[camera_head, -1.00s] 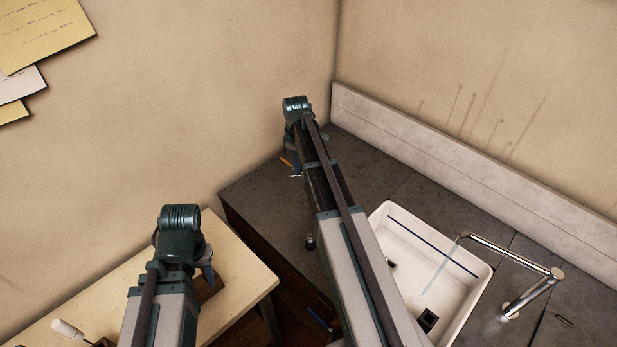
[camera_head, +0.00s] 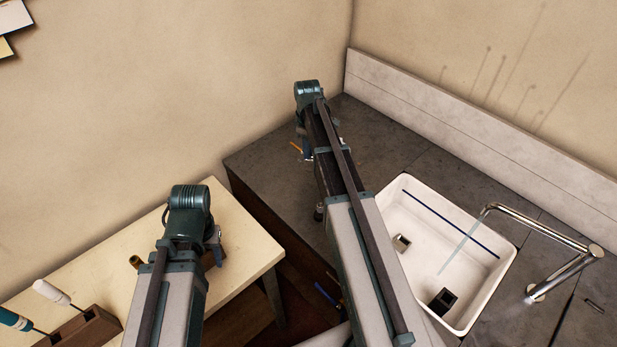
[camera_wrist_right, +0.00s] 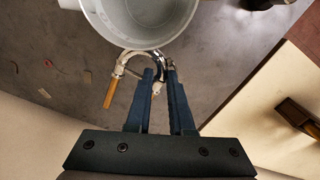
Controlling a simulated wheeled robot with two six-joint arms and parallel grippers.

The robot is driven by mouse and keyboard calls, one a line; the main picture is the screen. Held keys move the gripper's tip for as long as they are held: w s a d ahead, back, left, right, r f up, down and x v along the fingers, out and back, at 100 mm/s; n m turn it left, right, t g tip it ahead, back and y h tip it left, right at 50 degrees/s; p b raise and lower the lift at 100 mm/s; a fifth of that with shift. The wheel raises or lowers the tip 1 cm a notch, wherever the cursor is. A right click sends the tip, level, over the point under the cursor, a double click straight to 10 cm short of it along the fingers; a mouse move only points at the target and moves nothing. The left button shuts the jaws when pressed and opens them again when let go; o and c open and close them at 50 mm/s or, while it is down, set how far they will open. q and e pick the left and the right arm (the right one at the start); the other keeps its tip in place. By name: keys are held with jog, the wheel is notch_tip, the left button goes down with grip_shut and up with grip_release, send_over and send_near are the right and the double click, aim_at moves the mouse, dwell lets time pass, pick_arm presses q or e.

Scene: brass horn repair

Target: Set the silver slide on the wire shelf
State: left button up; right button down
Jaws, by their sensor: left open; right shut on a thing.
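My right gripper (camera_wrist_right: 161,76) is shut on a curved silver slide (camera_wrist_right: 134,58), seen in the right wrist view. An orange-brown leg (camera_wrist_right: 112,90) hangs from the slide's left side. In the head view, my right gripper (camera_head: 308,156) is over the dark counter (camera_head: 270,160), mostly hidden by its own arm, with a bit of orange showing beside it. My left gripper (camera_head: 217,246) is open above the pale bench (camera_head: 248,255), largely hidden behind its wrist. I see no wire shelf in either view.
A round pale vessel (camera_wrist_right: 142,22) is close to the slide in the right wrist view. A white sink (camera_head: 480,235) with a running chrome tap (camera_head: 560,265) stands right of my right arm. A wooden block (camera_head: 85,330) with screwdrivers sits on the bench. Walls close off the back.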

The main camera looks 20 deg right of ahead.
aim_at(309, 174)
pick_arm(q)
jog(key=shift+f+b, duration=3.35)
jog(key=shift+f, duration=0.75)
pick_arm(e)
jog(key=shift+f, duration=4.1)
pick_arm(q)
jog(key=shift+f, duration=0.2)
pick_arm(e)
jog(key=shift+f, duration=0.2)
jog(key=c, duration=0.8)
grip_release()
jog(key=shift+r, duration=0.1)
pick_arm(q)
jog(key=shift+r, duration=0.2)
pick_arm(e)
jog(key=shift+r, duration=0.15)
